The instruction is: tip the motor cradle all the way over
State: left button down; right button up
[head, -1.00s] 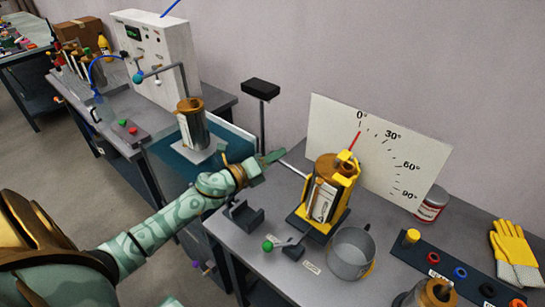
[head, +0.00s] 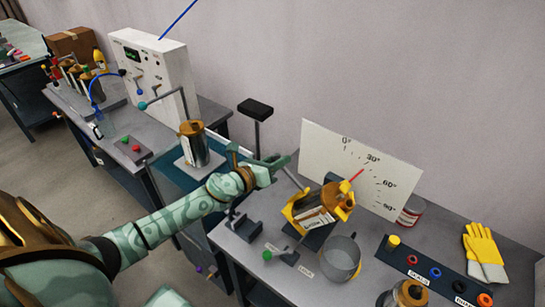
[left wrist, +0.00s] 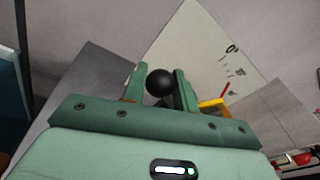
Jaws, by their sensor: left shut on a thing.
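The yellow motor cradle (head: 291,212) stands on the near bench, tilted to the right with a brown-and-silver motor (head: 330,196) strapped in it. Its red pointer (head: 356,174) is between the 30° and 60° marks of the white dial board (head: 318,152). My left gripper (head: 283,163) is shut on the black ball knob (left wrist: 160,83) of the cradle's lever (head: 293,178). In the left wrist view the knob sits between the two fingers. My right gripper is not in view.
A grey metal cup (head: 340,258) stands just right of and in front of the cradle, below its tilted top. A green-knobbed lever (head: 267,255) and a dark bracket (head: 244,227) are in front. A red-and-white can (head: 411,212) stands beside the board.

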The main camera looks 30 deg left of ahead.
aim_at(297, 181)
pick_arm(q)
jog(key=shift+s+d+r+m+g+y+p, duration=0.15)
jog(key=shift+d+r+m+y+p, duration=0.25)
jog(key=shift+d+r+m+p, duration=1.75)
jog(key=shift+s+d+r+m+g+y+p, duration=0.1)
jog(key=shift+s+d+r+m+y+p, duration=0.5)
jog(key=shift+d+p, duration=3)
jog(key=shift+w+d+r+m+g+y+p, duration=0.15)
jog(key=shift+d+r+m+p, duration=1.4)
jog(key=shift+p, duration=2.1)
jog(key=shift+s+d+f, duration=0.1)
jog(key=shift+d+f, duration=0.2)
jog(key=shift+d, duration=0.4)
jog(key=shift+s+d+f, duration=0.1)
jog(key=shift+d+f, duration=0.2)
jog(key=shift+d, duration=0.4)
jog(key=shift+s+d+f, duration=0.1)
jog(key=c, duration=1.1)
grip_release()
